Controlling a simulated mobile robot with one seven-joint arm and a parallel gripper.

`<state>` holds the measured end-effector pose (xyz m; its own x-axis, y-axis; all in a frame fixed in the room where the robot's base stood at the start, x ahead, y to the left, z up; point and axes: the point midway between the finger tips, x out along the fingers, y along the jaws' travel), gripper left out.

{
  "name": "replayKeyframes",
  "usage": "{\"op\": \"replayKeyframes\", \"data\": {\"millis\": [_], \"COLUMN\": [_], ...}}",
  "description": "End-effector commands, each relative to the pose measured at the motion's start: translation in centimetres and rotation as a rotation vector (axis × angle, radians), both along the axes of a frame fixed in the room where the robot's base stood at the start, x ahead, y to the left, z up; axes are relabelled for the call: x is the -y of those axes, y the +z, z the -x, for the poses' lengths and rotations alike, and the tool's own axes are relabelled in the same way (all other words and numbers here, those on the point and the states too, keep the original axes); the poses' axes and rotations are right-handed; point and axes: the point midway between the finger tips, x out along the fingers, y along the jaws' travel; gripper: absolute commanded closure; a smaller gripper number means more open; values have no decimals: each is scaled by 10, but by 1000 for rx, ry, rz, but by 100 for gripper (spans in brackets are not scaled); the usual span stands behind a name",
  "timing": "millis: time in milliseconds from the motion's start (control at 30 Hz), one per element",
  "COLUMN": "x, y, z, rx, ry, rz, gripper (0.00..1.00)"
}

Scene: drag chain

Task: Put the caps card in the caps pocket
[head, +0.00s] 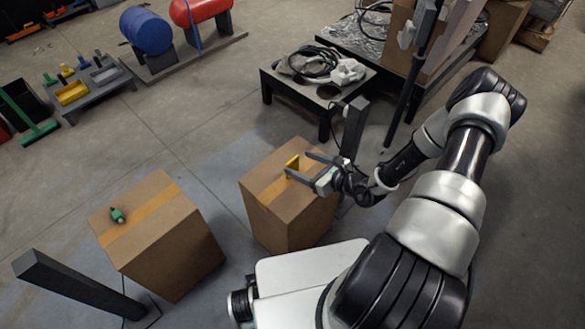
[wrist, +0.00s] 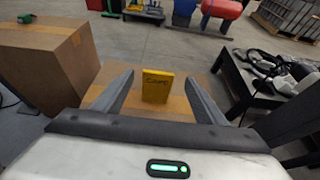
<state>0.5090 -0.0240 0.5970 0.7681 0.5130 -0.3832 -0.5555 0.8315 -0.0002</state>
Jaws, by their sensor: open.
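A yellow card (head: 292,164) stands upright on top of a cardboard box. Dark handwriting on its face in the wrist view (wrist: 157,87) looks like "caps". My gripper (head: 298,163) is open, its two fingers reaching low over the box top with the card between them. In the wrist view my gripper (wrist: 160,78) shows a gap on both sides of the card, so neither finger appears to touch it. I cannot make out a pocket marked for caps in either view.
The card's box (head: 292,218) stands beside another box (head: 165,240) with a small green item (head: 117,215) on top. A dark low table (head: 325,103) with cables stands behind. A grey rack (head: 100,80) with a yellow bin (head: 73,92) is far left. Open floor lies between.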

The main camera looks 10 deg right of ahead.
Motion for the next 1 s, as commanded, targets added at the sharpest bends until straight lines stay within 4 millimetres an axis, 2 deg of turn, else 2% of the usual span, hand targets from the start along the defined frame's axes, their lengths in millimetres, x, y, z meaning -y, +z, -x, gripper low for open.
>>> {"op": "replayKeyframes", "data": {"millis": [333, 567, 633, 833, 900, 1000], "x": [-25, -27, -27, -27, -26, -26], "y": [-23, -22, -22, -22, -22, -22], "z": [-32, -35, -35, -35, -35, -35], "rx": [2, 1, 1, 1, 1, 1], "ry": [1, 1, 1, 1, 0, 0], "rz": [-1, -1, 0, 0, 0, 0], "gripper": [34, 34, 41, 75, 81, 82]}}
